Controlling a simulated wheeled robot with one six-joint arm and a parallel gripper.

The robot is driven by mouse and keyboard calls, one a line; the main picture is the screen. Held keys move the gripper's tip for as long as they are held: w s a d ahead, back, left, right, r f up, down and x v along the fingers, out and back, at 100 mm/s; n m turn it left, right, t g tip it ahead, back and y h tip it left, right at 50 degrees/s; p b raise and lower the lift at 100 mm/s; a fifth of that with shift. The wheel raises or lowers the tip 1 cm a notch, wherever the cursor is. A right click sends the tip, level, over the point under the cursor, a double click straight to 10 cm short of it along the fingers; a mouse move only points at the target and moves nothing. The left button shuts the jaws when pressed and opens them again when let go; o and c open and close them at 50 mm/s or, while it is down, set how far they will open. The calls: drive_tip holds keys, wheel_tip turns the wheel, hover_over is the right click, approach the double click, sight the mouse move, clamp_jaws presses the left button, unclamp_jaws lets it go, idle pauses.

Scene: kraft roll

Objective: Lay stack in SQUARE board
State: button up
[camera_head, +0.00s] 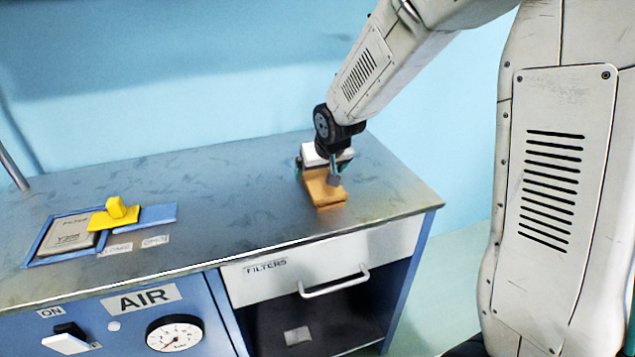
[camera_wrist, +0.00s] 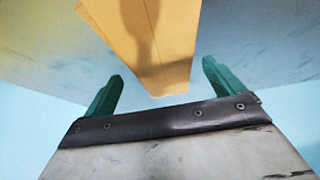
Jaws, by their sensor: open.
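A tan, kraft-coloured block (camera_head: 326,190) lies on the metal bench top, right of the middle. It also fills the upper middle of the wrist view (camera_wrist: 150,35), with a dark shadow across it. My gripper (camera_head: 322,172) is low over its far end. In the wrist view my gripper (camera_wrist: 161,72) has its two teal fingers wide apart, one on each side of the block, with visible gaps. Whether the block is a stack of pieces cannot be told. No board marked SQUARE can be made out.
At the bench's left, a blue-framed recess (camera_head: 45,248) holds a grey filter (camera_head: 72,236). A drawer (camera_head: 320,265) marked FILTERS is below the front edge. The middle of the bench is clear.

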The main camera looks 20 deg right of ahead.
sight(319, 174)
drive_tip(key=x, duration=0.3)
drive_tip(key=shift+w+f, duration=0.2)
drive_tip(key=c, duration=1.4)
drive_tip(key=shift+o, duration=0.2)
drive_tip(key=shift+r, duration=0.1)
